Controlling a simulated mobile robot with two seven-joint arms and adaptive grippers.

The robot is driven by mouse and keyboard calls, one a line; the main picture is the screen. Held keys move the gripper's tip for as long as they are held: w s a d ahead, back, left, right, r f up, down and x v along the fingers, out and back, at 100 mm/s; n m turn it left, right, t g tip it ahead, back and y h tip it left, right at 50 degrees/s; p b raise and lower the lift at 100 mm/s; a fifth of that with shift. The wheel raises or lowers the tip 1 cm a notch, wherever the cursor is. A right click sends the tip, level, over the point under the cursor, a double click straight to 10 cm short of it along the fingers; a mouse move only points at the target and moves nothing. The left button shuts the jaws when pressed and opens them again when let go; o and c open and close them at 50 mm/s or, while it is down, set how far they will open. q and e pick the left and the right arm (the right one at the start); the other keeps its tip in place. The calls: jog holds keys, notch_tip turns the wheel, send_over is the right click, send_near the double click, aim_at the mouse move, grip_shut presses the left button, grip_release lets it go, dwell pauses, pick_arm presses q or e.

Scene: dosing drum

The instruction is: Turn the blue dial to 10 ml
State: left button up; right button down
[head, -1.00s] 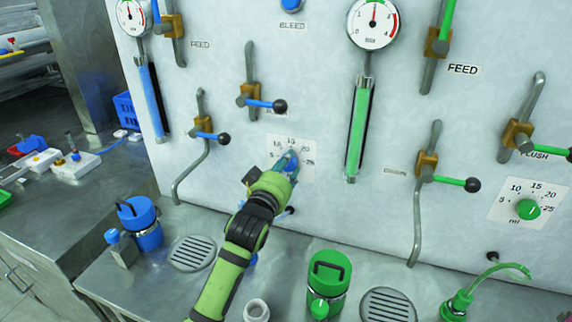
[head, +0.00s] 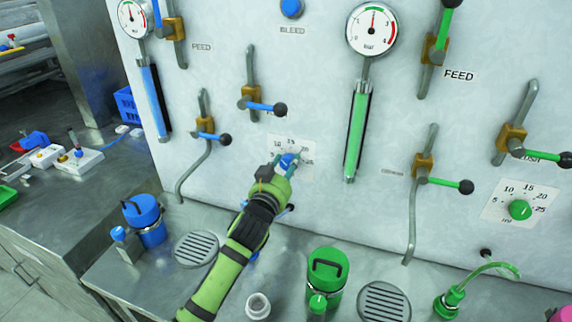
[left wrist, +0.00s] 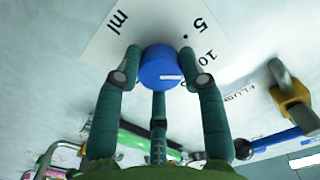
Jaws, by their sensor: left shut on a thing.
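The blue dial (left wrist: 158,68) is on the upright panel, on a white scale plate (left wrist: 113,45) marked in ml. My left gripper (head: 287,163) is at this dial in the head view and partly covers it. In the left wrist view my left gripper (left wrist: 160,72) is shut on the dial, with a finger on either side. The dial's white mark points right in that view. The 5 and 10 show there, but a finger hides the scale beyond the 10, so the exact reading cannot be told. My right gripper is not in view.
A green dial (head: 520,210) with its own scale is at the right. Blue-handled valves (head: 265,106) sit above my left gripper. A blue canister (head: 147,222) and a green canister (head: 327,272) stand on the steel bench below, beside drain grates (head: 196,248).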

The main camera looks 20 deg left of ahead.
pick_arm(q)
jog(key=shift+r, duration=0.4)
jog(key=o, duration=1.1)
jog(key=shift+o, duration=0.2)
jog(key=shift+f, duration=0.15)
jog(key=shift+f, duration=0.1)
jog(key=shift+s+f, duration=0.1)
jog(key=shift+s, duration=0.15)
jog(key=s, duration=1.1)
jog(key=shift+s+a, duration=0.2)
